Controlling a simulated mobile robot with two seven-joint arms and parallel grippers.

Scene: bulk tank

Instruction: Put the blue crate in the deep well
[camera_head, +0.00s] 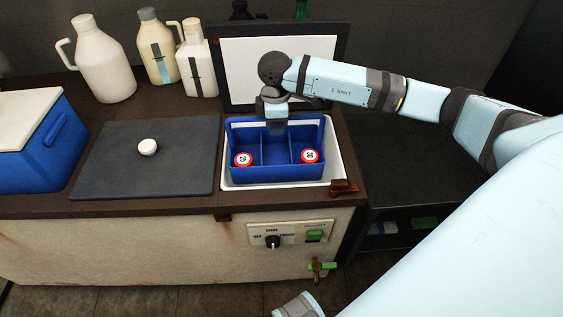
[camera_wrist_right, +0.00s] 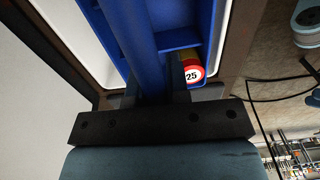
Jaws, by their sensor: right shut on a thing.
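The blue crate (camera_head: 275,171) is over or partly inside the open white-lined well (camera_head: 338,168) at the right of the tank top. Its upper part shows above the well's rim; whether its base touches the floor is hidden. Two red-and-white round tops (camera_head: 243,159) (camera_head: 310,156) show in its left and right compartments. My left gripper is out of view.
A raised lid with a white inner face (camera_head: 247,65) stands behind the well. A dark closed lid (camera_head: 110,165) with a white knob (camera_head: 147,147) lies to the left. A brown latch (camera_head: 344,187) sits at the well's front right corner.

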